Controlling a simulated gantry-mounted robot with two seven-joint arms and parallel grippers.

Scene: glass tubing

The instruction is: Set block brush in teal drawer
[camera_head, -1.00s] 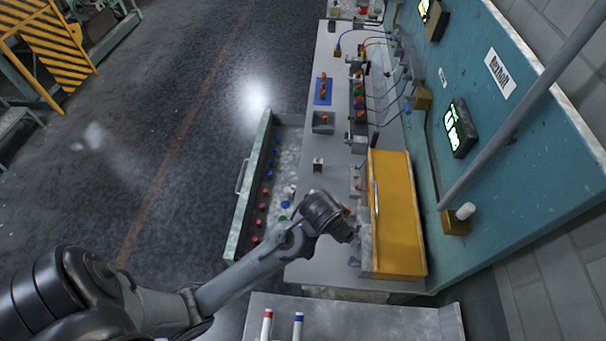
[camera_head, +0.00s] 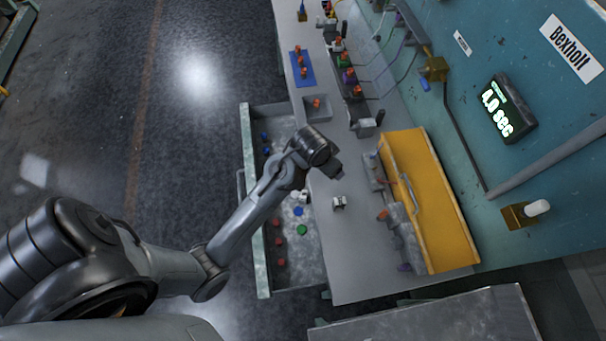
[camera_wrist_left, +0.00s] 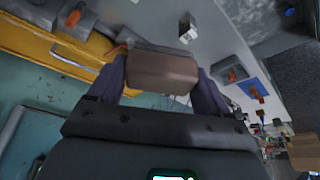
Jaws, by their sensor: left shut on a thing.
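My left gripper (camera_head: 336,174) is above the grey bench, between the yellow panel and the open drawer. In the left wrist view, the gripper (camera_wrist_left: 162,82) is shut on a brown block, the block brush (camera_wrist_left: 162,72), held across between its two dark fingers. The brush cannot be made out in the head view. The teal drawer (camera_head: 262,250) is pulled open on the bench's left side, with blue, red and green round pieces inside. My forearm hides part of it. Part of the drawer also shows at the top right of the wrist view (camera_wrist_left: 262,28). My right gripper is not in view.
A small white-grey block (camera_head: 339,203) stands on the bench near the gripper. A yellow panel with a handle (camera_head: 432,200) lies on the right. A blue mat (camera_head: 302,70) with orange-red pieces and a grey tray (camera_head: 317,107) are farther back. The drawer's lower middle has bare space.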

